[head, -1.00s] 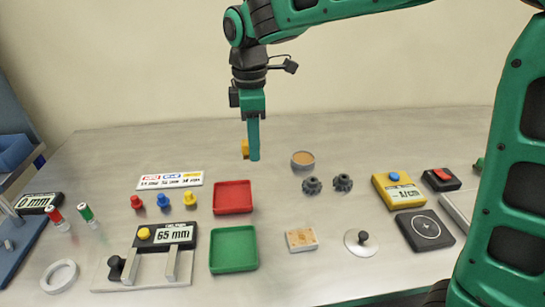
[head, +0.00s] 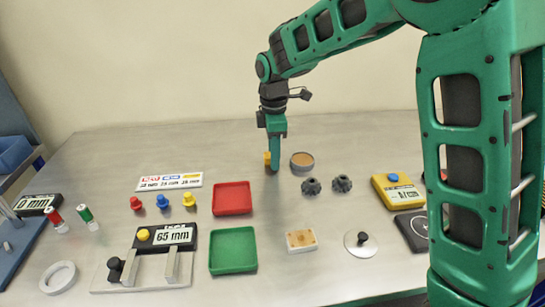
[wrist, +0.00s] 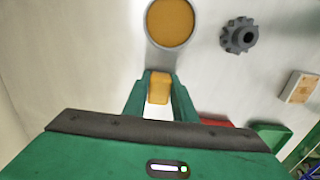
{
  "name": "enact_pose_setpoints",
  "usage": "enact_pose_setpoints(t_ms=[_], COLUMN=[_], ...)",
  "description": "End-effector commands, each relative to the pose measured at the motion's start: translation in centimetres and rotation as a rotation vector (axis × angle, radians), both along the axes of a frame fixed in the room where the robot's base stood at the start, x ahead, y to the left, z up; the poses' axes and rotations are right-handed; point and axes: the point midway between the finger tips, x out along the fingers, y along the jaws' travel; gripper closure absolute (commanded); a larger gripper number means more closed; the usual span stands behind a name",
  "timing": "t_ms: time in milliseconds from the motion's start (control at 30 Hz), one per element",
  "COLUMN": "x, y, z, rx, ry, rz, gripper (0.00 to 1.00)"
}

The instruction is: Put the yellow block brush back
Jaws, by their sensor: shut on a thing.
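The yellow block brush (head: 267,158) is a small yellow-orange block held by my gripper (head: 272,166). The wrist view shows the block (wrist: 159,88) between the two green fingers (wrist: 160,98), which are shut on it. In the head view the fingers point down over the back middle of the table, just left of a round grey cup with a tan-orange inside (head: 302,162). In the wrist view this cup (wrist: 171,22) lies just beyond the fingertips. I cannot tell whether the block touches the table. The fingers partly hide it.
Two dark gears (head: 312,187) sit right of the gripper in front of the cup. A red tray (head: 232,198) and a green tray (head: 233,250) lie in front. A yellow scale-like box (head: 398,191) stands to the right. The table's back left is clear.

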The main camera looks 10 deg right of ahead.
Motion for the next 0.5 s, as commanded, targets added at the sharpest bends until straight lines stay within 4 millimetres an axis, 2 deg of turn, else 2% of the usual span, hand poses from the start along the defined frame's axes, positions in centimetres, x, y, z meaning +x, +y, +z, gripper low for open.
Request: enact_pose_setpoints(t_ms=[367,400,467,500], x=[0.01,0.01,0.01,0.01], y=[0.04,0.05,0.05,0.06], z=[-0.53,-0.51,-0.51,-0.50], rx=[0.000,0.001,0.001,0.001], ry=[-0.001,-0.001,-0.001,-0.001], rz=[0.000,0.000,0.000,0.000], gripper=[1.00,0.68,0.57,0.57])
